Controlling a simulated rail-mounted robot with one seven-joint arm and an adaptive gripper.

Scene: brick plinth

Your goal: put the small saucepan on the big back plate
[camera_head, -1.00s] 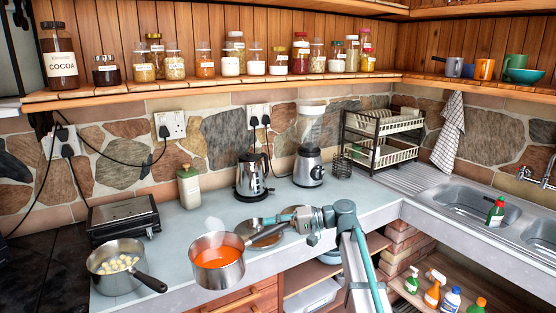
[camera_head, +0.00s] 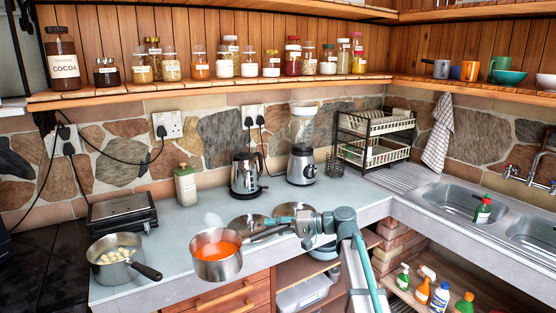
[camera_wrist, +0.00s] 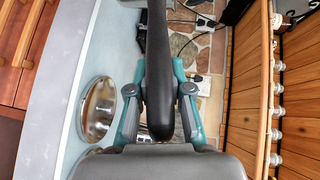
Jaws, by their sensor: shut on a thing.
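A steel saucepan of orange soup (camera_head: 217,266) is held over the front of the counter, roughly level. My gripper (camera_head: 270,233) is shut on its dark handle, which also shows between the fingers in the wrist view (camera_wrist: 158,70). A second steel saucepan with pale round pieces (camera_head: 115,270) stands at the counter's left end, its black handle towards the right front. Two round shiny plates lie on the counter behind my gripper: one to the left (camera_head: 245,222), one to the right (camera_head: 289,208), partly hidden by my arm. One shiny plate (camera_wrist: 98,108) shows whole in the wrist view.
A dark flat-topped appliance (camera_head: 122,212) stands behind the left saucepan. A jar (camera_head: 186,186), kettle (camera_head: 245,176) and blender (camera_head: 302,166) line the wall. A dark tiled surface (camera_head: 45,225) lies at far left. Counter between the saucepans is clear.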

